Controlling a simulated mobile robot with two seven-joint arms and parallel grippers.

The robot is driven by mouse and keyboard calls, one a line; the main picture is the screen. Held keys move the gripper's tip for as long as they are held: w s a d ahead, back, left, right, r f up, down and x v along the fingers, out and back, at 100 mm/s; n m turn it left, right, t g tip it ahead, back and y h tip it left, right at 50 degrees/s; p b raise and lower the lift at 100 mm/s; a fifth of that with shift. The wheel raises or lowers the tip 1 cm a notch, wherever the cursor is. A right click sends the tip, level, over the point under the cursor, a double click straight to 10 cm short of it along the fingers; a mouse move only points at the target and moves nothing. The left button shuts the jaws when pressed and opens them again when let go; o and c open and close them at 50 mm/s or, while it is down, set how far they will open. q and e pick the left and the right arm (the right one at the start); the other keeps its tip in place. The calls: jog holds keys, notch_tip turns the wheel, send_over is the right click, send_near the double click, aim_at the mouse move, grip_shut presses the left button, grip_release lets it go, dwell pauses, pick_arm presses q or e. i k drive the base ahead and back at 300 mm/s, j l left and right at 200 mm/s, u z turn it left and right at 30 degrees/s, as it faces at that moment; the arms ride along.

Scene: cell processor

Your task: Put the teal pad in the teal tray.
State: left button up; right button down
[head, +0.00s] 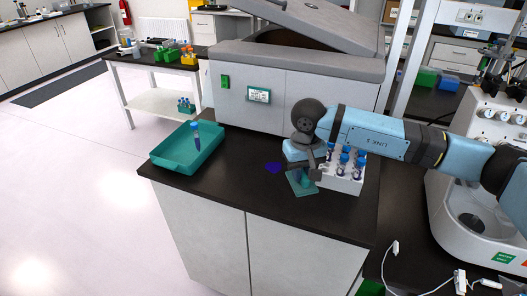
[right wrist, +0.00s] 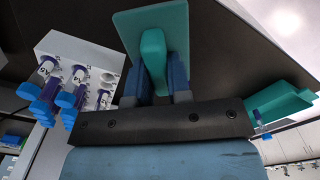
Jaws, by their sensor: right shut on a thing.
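The teal pad (head: 302,186) is at the front of the dark bench, beside the white tube rack; it is a flat plate with a raised grip. My right gripper (head: 308,166) is over it. In the right wrist view my right gripper (right wrist: 153,82) is shut on the raised grip of the pad (right wrist: 127,28). I cannot tell whether the plate touches the bench. The teal tray (head: 172,167) is at the left end of the bench; it also shows in the right wrist view (right wrist: 285,98). My left gripper is not in view.
The white rack (head: 340,184) with several blue-capped tubes stands close right of the pad. A dark blue patch (head: 273,168) lies on the bench between pad and tray. A large grey machine (head: 300,90) stands behind. The bench (head: 235,195) is clear in front of the tray.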

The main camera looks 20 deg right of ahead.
aim_at(182, 147)
jog(key=k+z, duration=0.2)
jog(key=z, duration=0.8)
jog(key=i+j+z, duration=0.1)
jog(key=j, duration=0.3)
jog(key=j+z, duration=0.1)
jog(key=j, duration=0.3)
jog(key=i+j, duration=0.1)
jog(key=j, duration=0.5)
jog(key=i+j, duration=0.1)
jog(key=j, duration=0.45)
jog(key=i+j, duration=0.1)
jog(key=j, duration=0.5)
jog(key=i+j, duration=0.1)
jog(key=j, duration=0.45)
jog(key=i+j, duration=0.1)
jog(key=j, duration=0.5)
jog(key=i+l+z, duration=0.1)
jog(key=i+l, duration=0.15)
jog(key=k+j, duration=0.15)
jog(key=j, duration=0.2)
jog(key=i+z, duration=0.05)
